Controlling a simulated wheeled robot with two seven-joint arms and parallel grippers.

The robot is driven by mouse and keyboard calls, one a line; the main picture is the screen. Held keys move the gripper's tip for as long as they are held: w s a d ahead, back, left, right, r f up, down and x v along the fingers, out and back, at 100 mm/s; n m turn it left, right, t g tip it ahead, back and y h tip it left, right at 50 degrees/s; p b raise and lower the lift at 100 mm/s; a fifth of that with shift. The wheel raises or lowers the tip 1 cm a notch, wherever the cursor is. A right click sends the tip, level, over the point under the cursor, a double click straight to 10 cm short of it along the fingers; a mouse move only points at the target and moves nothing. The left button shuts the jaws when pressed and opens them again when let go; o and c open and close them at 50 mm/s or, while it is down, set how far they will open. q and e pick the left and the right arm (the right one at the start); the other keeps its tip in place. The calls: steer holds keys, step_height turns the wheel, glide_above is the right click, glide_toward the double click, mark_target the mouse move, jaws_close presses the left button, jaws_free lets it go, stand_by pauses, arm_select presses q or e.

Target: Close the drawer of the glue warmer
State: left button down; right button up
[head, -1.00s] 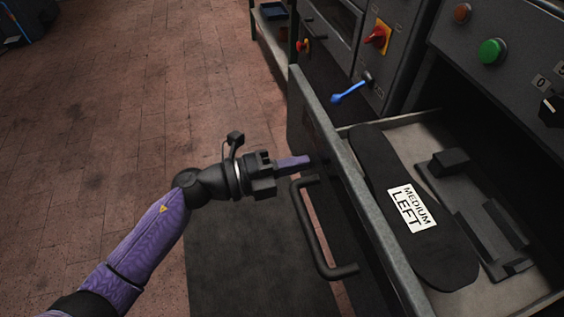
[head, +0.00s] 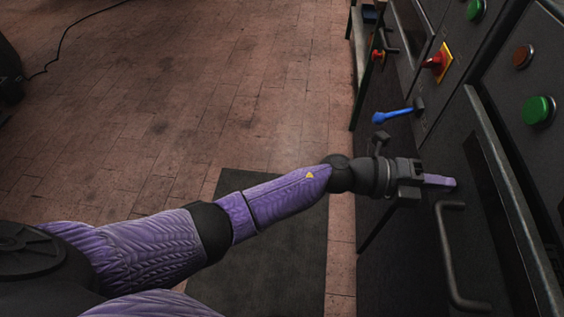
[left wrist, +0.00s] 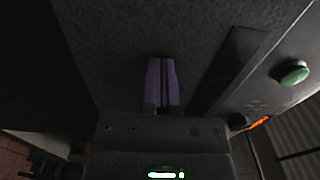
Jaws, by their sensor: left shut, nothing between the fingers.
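The glue warmer's drawer shows at the right of the head view as a dark grey front (head: 482,215) with a pale worn top rim. Its black bar handle (head: 450,262) is on the front. The left wrist view shows the closed fingers (left wrist: 161,82) against a dark grey surface. My right gripper is out of view.
Green (head: 538,111) and orange (head: 522,56) buttons are on the cabinet above the drawer. A red knob on a yellow plate (head: 438,62) and a blue lever (head: 393,115) are farther along. A dark mat (head: 285,240) lies on the open brick floor.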

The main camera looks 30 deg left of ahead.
arm_select(q)
steer(key=shift+x, duration=1.1)
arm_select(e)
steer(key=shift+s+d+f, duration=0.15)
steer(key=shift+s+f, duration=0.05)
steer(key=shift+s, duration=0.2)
arm_select(q)
steer(key=shift+r, duration=0.15)
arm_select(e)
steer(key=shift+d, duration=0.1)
